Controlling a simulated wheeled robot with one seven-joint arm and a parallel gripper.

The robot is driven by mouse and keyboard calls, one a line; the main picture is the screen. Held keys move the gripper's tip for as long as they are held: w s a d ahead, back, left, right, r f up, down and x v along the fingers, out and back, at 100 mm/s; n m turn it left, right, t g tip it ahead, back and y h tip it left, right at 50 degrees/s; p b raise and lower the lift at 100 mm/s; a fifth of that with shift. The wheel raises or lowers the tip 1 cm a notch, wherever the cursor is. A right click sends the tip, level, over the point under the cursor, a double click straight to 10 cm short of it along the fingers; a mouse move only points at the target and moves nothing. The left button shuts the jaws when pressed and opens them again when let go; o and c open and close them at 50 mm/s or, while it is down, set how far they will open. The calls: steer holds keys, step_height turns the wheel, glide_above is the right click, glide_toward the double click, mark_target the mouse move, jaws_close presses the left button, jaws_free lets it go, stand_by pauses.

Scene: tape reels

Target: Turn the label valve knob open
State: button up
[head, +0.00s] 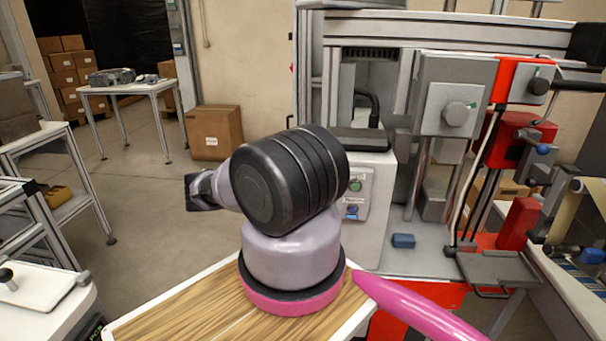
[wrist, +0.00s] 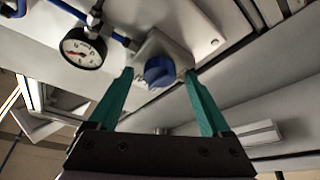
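In the wrist view, a blue knob (wrist: 159,71) sits on a grey valve body (wrist: 150,50) fixed to a light panel. My gripper (wrist: 158,74) has two green fingers, spread apart. The fingertips lie on either side of the knob in the picture, with a visible gap on both sides. I cannot tell whether the tips are level with the knob or short of it. No label on the knob can be read. In the head view my arm shows in the middle, but I cannot make out the fingers or this blue knob.
A round pressure gauge (wrist: 83,49) with blue tubing (wrist: 66,8) is left of the knob in the wrist view. In the head view, a grey and red machine (head: 480,120) stands at right, a cardboard box (head: 215,132) behind my arm, and open floor (head: 150,210) at left.

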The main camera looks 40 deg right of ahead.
steer(key=v, duration=1.1)
steer(key=shift+r, duration=0.2)
stand_by(0.4)
